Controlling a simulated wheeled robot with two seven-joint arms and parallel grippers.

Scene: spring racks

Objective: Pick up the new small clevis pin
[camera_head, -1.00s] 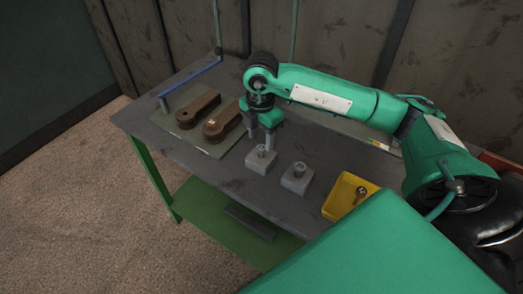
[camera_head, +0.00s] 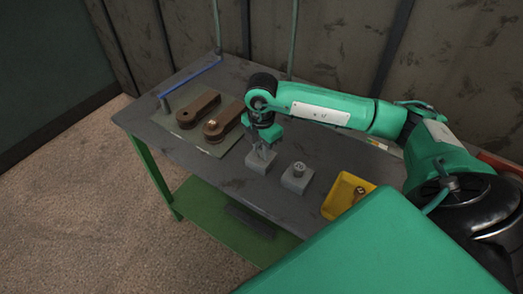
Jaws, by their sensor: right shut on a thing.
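My right gripper (camera_head: 262,152) points down over the left grey block (camera_head: 260,166). It is shut on the small clevis pin that stands in this block; the fingers mostly hide the pin. A second pin (camera_head: 299,166) stands upright in the right grey block (camera_head: 296,182), apart from the gripper. My left gripper is not in view.
Two rusty brown link arms (camera_head: 198,108) lie on a grey-green mat (camera_head: 212,148) at the left of the dark table (camera_head: 175,143). A yellow bin (camera_head: 338,196) holding a metal part (camera_head: 360,192) stands at right. A blue bar (camera_head: 192,82) runs along the table's left end.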

